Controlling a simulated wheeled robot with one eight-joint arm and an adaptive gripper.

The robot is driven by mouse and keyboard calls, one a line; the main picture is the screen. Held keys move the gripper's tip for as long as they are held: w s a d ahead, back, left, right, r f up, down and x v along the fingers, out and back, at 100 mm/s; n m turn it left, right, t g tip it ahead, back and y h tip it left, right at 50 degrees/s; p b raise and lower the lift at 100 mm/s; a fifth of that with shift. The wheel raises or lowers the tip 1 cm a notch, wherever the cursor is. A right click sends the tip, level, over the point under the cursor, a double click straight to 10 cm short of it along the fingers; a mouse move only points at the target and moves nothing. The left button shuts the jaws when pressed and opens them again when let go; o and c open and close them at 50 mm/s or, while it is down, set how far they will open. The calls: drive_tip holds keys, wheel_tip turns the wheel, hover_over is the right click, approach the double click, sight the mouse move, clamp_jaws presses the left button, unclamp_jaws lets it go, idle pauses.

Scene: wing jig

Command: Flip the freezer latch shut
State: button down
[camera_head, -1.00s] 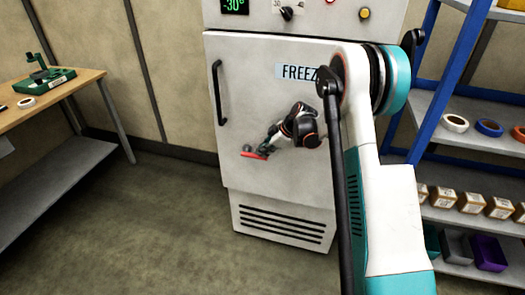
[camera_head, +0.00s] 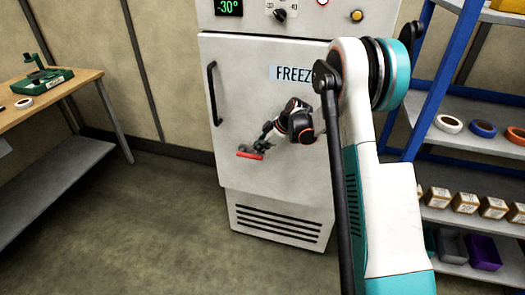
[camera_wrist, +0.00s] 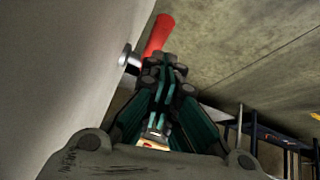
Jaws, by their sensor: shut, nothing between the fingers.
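The freezer (camera_head: 270,190) stands ahead with its white door closed against the body. Its red latch handle (camera_head: 250,155) lies nearly level, low on the door. The latch also shows in the wrist view (camera_wrist: 158,35), on a metal pivot (camera_wrist: 130,58) that sticks out from the door. My gripper (camera_head: 264,143) is at the right end of the latch, just above it in the head view. In the wrist view my gripper's fingers (camera_wrist: 167,68) are together and empty, close to the red handle. I cannot tell whether they touch it.
A black door handle (camera_head: 212,93) is at the door's left. A blue shelf rack (camera_head: 425,100) with tape rolls and boxes stands at the right. A wooden bench (camera_head: 65,88) is at the left. The floor (camera_head: 130,220) in front of the freezer is clear.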

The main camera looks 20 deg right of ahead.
drive_tip(key=s+d+r+p, duration=0.2)
drive_tip(key=s+d+r, duration=0.2)
drive_tip(key=s+d, duration=0.2)
drive_tip(key=shift+s+d+p, duration=0.15)
drive_tip(key=shift+d+p, duration=0.2)
drive_tip(key=shift+d, duration=0.25)
drive_tip(key=shift+f, duration=0.1)
